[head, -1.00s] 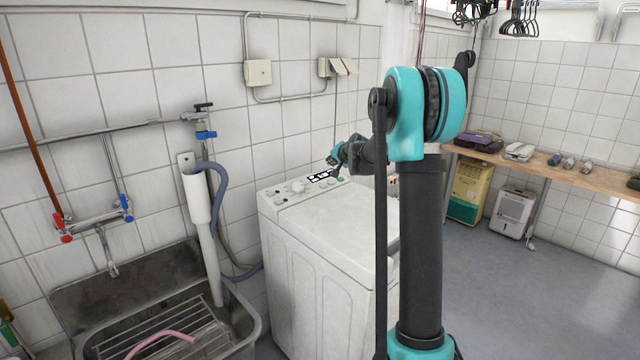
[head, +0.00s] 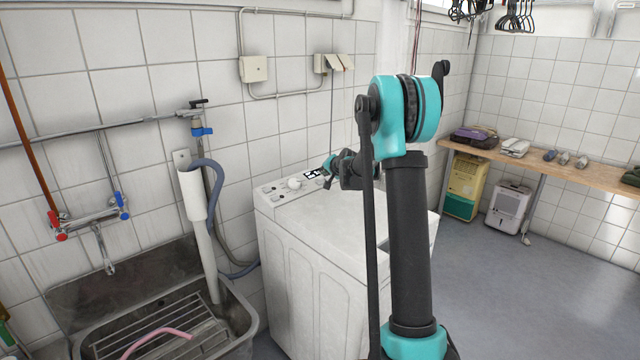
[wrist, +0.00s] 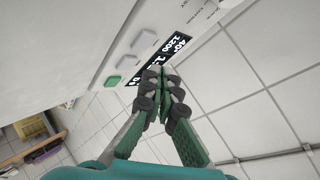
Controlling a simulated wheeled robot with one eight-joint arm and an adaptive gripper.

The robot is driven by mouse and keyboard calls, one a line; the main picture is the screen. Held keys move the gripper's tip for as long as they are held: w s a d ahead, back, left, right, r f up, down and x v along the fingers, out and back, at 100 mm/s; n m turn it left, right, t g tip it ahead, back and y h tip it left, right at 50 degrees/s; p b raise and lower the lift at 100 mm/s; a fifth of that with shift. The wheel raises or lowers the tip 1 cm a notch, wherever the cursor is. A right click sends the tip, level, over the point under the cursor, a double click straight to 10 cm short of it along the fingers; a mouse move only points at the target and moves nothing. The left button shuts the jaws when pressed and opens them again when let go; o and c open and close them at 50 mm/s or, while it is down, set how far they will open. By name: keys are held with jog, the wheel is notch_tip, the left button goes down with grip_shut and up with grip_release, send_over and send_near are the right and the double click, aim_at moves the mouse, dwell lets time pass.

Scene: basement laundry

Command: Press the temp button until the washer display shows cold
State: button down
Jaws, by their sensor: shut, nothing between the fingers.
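The white top-loading washer (head: 330,240) stands against the tiled wall with its control panel along the back. A dark display (head: 313,174) with white characters is on the panel, and a round knob (head: 295,183) is left of it. In the wrist view the display (wrist: 167,62) reads 40° and 1200, with a line starting 1: partly covered by my fingers. Beside it are two grey buttons (wrist: 144,42) (wrist: 128,62) and a green button (wrist: 112,81). I cannot tell which button is temp. My gripper (wrist: 162,74) is shut and empty, its tips over the display's edge; contact is unclear.
A steel sink (head: 160,320) with a pink hose stands left of the washer, with a grey drain hose (head: 218,210) between them. A wooden shelf (head: 560,168) with small items is at the right. The floor (head: 530,280) there is clear.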

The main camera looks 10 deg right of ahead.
aim_at(318, 179)
jog(key=shift+w+a+f, duration=0.1)
jog(key=shift+f, duration=0.4)
jog(key=shift+w+a+f, duration=0.1)
jog(key=shift+f, duration=0.35)
dwell(0.8)
jog(key=shift+w+f, duration=0.1)
jog(key=shift+f, duration=0.3)
jog(key=shift+w+a+f, duration=0.1)
jog(key=shift+f, duration=0.25)
dwell(0.6)
dwell(0.3)
jog(key=shift+s+r, duration=0.2)
jog(key=shift+r, duration=0.6)
jog(key=shift+s+d+r, duration=0.2)
jog(key=shift+r, duration=0.6)
jog(key=shift+s+d+r, duration=0.15)
jog(key=shift+r, duration=0.65)
jog(key=shift+s+d+r, duration=0.2)
jog(key=shift+r, duration=0.6)
